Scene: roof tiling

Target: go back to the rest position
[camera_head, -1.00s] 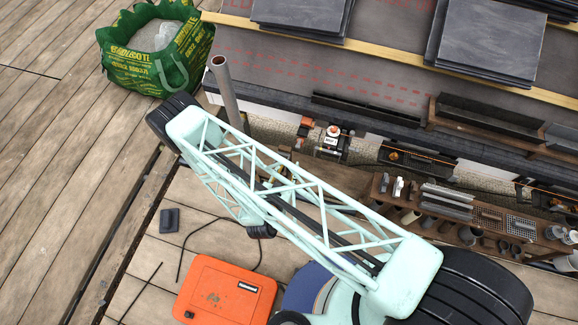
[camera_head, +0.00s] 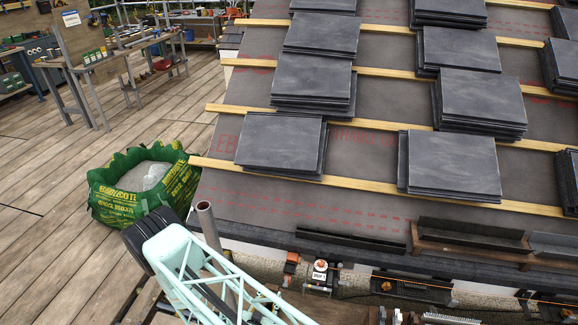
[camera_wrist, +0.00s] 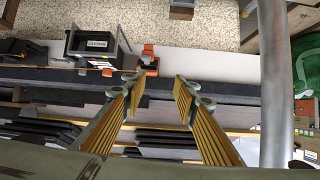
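My gripper (camera_wrist: 160,95) shows in the wrist view with its two ribbed yellow fingers spread apart. Nothing is between the fingertips. Past them lie a dark roof edge and a pale wall strip. In the head view my pale green lattice arm (camera_head: 215,285) rises from the bottom edge at the lower left, and the gripper itself does not show there.
A grey pipe (camera_head: 209,225) stands upright close to my arm; it also shows at the right in the wrist view (camera_wrist: 274,85). A green bag (camera_head: 140,185) sits on the deck at left. Stacks of slate tiles (camera_head: 280,140) lie on the battened roof.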

